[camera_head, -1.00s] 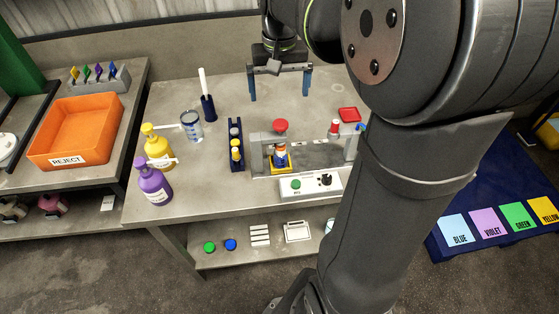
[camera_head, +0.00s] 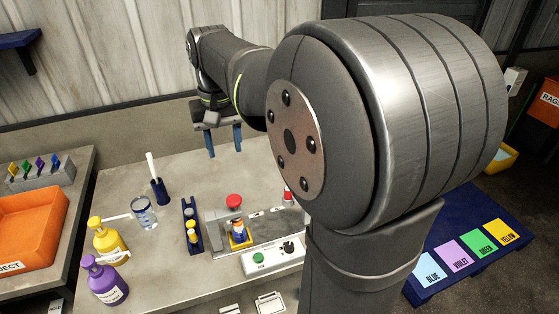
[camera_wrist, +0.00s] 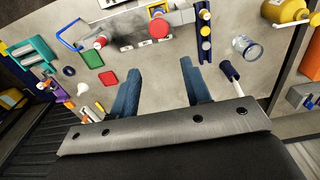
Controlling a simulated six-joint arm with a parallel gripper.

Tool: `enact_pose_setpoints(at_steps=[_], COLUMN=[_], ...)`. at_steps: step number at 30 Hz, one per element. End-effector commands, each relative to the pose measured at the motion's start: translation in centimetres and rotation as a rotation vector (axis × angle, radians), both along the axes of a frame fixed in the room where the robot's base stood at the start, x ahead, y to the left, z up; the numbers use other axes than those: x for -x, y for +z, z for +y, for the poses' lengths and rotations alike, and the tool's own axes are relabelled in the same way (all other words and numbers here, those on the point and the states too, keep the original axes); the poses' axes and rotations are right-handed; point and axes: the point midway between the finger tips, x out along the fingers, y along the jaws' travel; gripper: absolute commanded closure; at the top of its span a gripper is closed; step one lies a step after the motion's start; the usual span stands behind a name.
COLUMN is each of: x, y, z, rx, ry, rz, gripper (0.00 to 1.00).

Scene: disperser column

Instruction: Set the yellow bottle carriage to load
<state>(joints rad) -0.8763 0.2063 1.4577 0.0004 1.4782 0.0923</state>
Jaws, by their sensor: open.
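The yellow bottle carriage (camera_head: 241,245) sits low in the grey dispenser frame, under a red knob (camera_head: 233,201). It holds a small bottle (camera_head: 238,230) with an orange and white top and a blue band. In the wrist view the red knob (camera_wrist: 159,28) is near the top edge, and the carriage is mostly hidden behind it. My gripper (camera_head: 225,153) is open and empty, above the back of the bench and apart from the dispenser. In the wrist view its two blue fingers (camera_wrist: 160,66) are spread over bare bench.
A control box (camera_head: 274,257) with a green button and black knob stands before the dispenser. Left are a blue rack (camera_head: 191,222), a glass beaker (camera_head: 144,213), a blue holder (camera_head: 159,191), and yellow (camera_head: 108,240) and violet (camera_head: 103,282) bottles.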

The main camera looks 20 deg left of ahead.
Motion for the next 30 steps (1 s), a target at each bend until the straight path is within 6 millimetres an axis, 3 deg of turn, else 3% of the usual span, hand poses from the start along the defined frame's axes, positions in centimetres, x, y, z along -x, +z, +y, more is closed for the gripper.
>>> enact_pose_setpoints(at_steps=[7,18,24,30], x=[-2.6,-9.2,-10.7,-10.3], y=[-2.7,-11.3,-13.6,-15.1], z=[1.7,4.7,5.2,5.1], rx=[0.04,0.169,0.206,0.213], ry=[-0.134,-0.519,-0.614,-0.626], rz=[0.079,0.288,0.336,0.343], gripper=[0.6,0.6,0.6,0.6])
